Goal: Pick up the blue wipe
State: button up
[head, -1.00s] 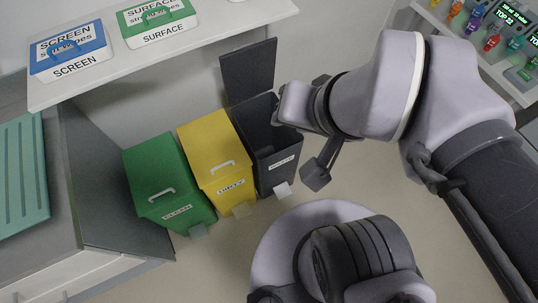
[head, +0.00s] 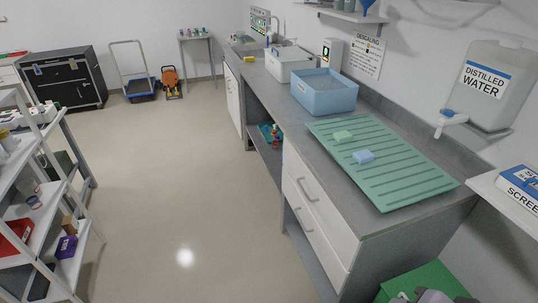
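A small blue block, which looks like the blue wipe (head: 363,157), lies on the ribbed green drying mat (head: 412,186) on the grey counter. A similar pale green block (head: 343,136) lies just behind and left of it, apart from it. My gripper is not in view. Only a bit of my arm shows at the bottom right edge, low beside the counter and well away from the blue block.
A blue basin (head: 323,92) stands behind the mat. A distilled water tank (head: 482,85) with a tap hangs at right. A screen wipes box (head: 522,185) sits on the right shelf above the green bin (head: 425,280). Open floor (head: 190,180) lies left of the counter.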

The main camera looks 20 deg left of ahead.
aim_at(364, 156)
jog(key=u, duration=3.8)
jog(key=z, duration=3.5)
jog(key=i+j+z, duration=0.2)
jog(key=i+j, duration=0.2)
jog(key=i+j+z, duration=0.2)
jog(key=i+j, duration=0.3)
jog(key=i+j+z, duration=0.2)
jog(key=i+j, duration=0.3)
jog(key=i+j+z, duration=0.15)
jog(key=i+j, duration=0.2)
jog(key=j, duration=0.35)
